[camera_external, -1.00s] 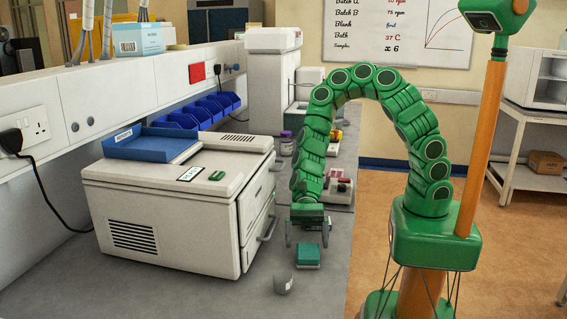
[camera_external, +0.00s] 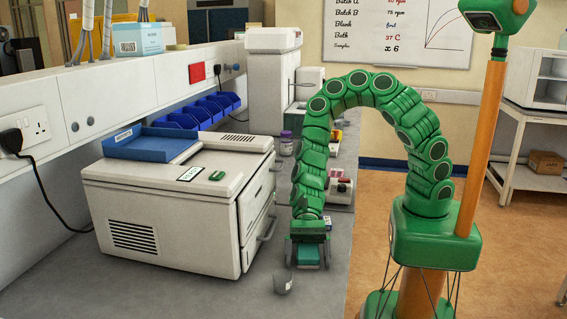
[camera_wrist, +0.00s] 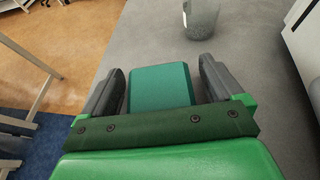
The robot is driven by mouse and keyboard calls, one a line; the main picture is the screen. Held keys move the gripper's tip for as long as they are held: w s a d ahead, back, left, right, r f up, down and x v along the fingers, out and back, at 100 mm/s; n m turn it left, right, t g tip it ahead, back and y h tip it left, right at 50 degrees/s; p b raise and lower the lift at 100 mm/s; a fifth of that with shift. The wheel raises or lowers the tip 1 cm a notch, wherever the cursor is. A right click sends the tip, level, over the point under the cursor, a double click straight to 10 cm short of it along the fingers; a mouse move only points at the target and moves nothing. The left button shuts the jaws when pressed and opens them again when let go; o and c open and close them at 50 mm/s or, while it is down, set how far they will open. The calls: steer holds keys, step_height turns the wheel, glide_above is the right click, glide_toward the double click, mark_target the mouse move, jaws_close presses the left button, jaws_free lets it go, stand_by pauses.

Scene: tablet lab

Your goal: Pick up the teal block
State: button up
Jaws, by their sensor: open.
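The teal block (camera_external: 308,254) lies on the grey bench near its right edge, in front of the white machine. In the wrist view the teal block (camera_wrist: 161,86) sits between the two dark fingers of my gripper (camera_wrist: 160,88), with a gap on each side. In the external view my gripper (camera_external: 308,255) is low over the block, one finger on its left and one on its right. The gripper is open. Its palm hides part of the block.
A small grey translucent cup (camera_external: 283,282) stands close to the front left of the block; it also shows in the wrist view (camera_wrist: 201,18). The white machine (camera_external: 165,215) with a door handle is to the left. The bench edge is close on the right.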

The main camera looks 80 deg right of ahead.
steer(key=shift+c, duration=0.4)
steer(key=c, duration=1)
steer(key=shift+r, duration=0.15)
